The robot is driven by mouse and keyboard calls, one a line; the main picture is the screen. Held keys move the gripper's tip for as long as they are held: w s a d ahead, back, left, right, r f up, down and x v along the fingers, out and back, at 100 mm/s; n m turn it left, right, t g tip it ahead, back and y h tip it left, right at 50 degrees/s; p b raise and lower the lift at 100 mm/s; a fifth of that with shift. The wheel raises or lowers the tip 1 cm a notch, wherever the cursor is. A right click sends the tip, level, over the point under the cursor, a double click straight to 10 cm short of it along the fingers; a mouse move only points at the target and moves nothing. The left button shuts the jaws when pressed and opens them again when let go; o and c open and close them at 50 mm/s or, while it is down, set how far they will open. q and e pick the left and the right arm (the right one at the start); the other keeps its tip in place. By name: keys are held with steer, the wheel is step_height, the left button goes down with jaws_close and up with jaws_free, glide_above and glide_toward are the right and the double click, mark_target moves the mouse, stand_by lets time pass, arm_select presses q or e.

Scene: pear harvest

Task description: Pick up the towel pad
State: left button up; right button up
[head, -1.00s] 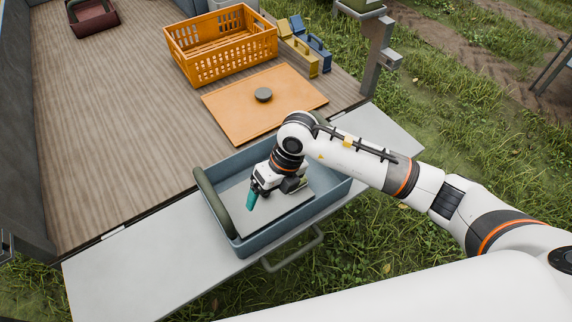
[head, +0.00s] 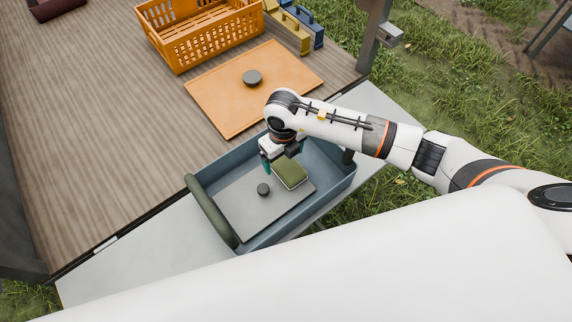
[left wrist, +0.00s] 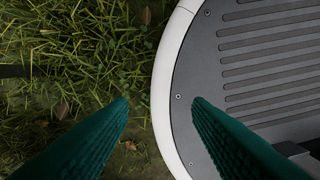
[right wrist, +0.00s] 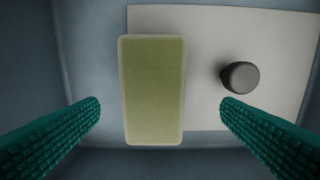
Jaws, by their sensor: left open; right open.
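The towel pad is an olive-green block with a pale edge. In the head view the towel pad (head: 291,172) lies in the blue tray (head: 342,184), on the right part of a grey board (head: 240,222) with a dark round knob (head: 264,189). My right gripper (head: 282,164) is open just above and behind the pad. In the right wrist view the pad (right wrist: 152,90) lies between and beyond the open fingers (right wrist: 160,108), apart from both, with the knob (right wrist: 239,77) to its right. My left gripper (left wrist: 160,100) is open and empty over grass and my base.
The tray stands on a grey ledge (head: 130,258) and has a dark green handle (head: 212,210). Behind it on the wooden deck are an orange board (head: 220,105) with a knob, an orange crate (head: 185,60) and small yellow and blue cases (head: 300,25).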

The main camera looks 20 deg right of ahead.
mark_target(286, 164)
steer(key=f, duration=0.4)
steer(key=shift+d+f, duration=0.2)
steer(key=shift+d, duration=0.2)
steer(key=shift+f, duration=0.45)
arm_select(q)
steer(key=shift+w+d+r, duration=0.1)
steer(key=shift+w+r, duration=0.1)
steer(key=shift+w, duration=0.3)
steer(key=shift+w+r, duration=0.15)
steer(key=shift+w, duration=0.35)
arm_select(e)
steer(key=c, duration=1.1)
steer(key=shift+o, duration=0.2)
step_height(286, 164, up, 10)
steer(key=shift+r, duration=0.1)
steer(key=o, duration=0.5)
steer(key=shift+c, duration=0.2)
steer(key=c, duration=0.4)
arm_select(q)
steer(key=shift+s+f, duration=0.15)
steer(key=shift+s, duration=0.05)
